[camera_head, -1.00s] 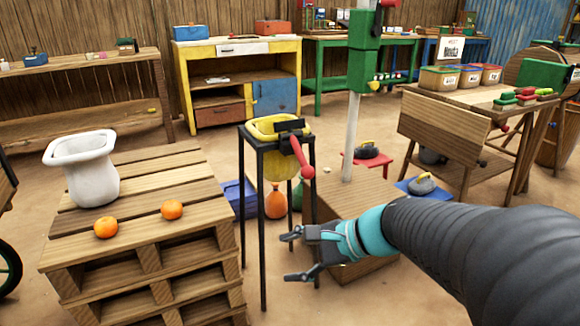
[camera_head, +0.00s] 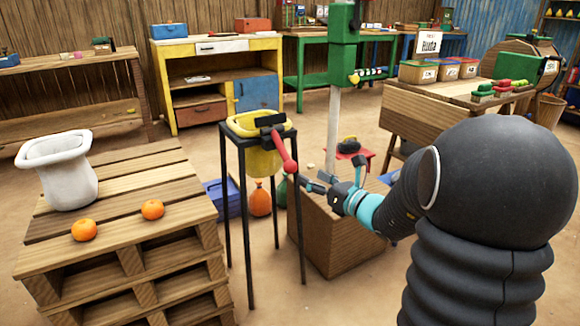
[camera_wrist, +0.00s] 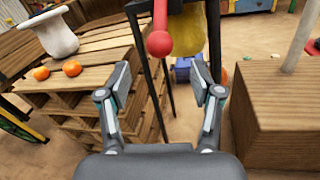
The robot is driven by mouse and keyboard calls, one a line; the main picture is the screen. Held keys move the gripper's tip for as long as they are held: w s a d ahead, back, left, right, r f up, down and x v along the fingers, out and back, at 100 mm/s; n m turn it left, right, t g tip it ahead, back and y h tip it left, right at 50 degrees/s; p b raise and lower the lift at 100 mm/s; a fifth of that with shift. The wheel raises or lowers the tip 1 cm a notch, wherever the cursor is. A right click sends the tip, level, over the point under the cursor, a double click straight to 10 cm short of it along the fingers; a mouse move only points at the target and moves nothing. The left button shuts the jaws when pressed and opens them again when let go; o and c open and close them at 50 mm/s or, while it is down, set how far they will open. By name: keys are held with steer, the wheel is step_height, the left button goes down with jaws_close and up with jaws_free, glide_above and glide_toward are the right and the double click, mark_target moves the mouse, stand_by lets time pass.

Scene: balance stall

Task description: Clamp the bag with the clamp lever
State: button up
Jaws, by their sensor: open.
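The clamp lever (camera_head: 285,154) is red with a round knob and slants down from a black clamp on the front of a tall black stand (camera_head: 226,215). The yellow bag (camera_head: 262,162) hangs inside the stand, its rim spread around the top. My gripper (camera_head: 318,184) is open and empty, just right of the lever and slightly below its knob. In the wrist view the lever's red knob (camera_wrist: 160,43) shows ahead, above and between my open fingers (camera_wrist: 163,82), not touching them. The yellow bag (camera_wrist: 188,30) hangs behind it.
A pallet stack (camera_head: 120,235) with a white sack (camera_head: 62,175) and two oranges stands left. A wooden box (camera_head: 335,235) with a pole is right of the stand. An orange bag (camera_head: 260,200) and a blue crate (camera_head: 222,198) lie behind the stand.

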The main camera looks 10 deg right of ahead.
mark_target(295, 168)
steer(key=x, duration=0.9)
jaws_close()
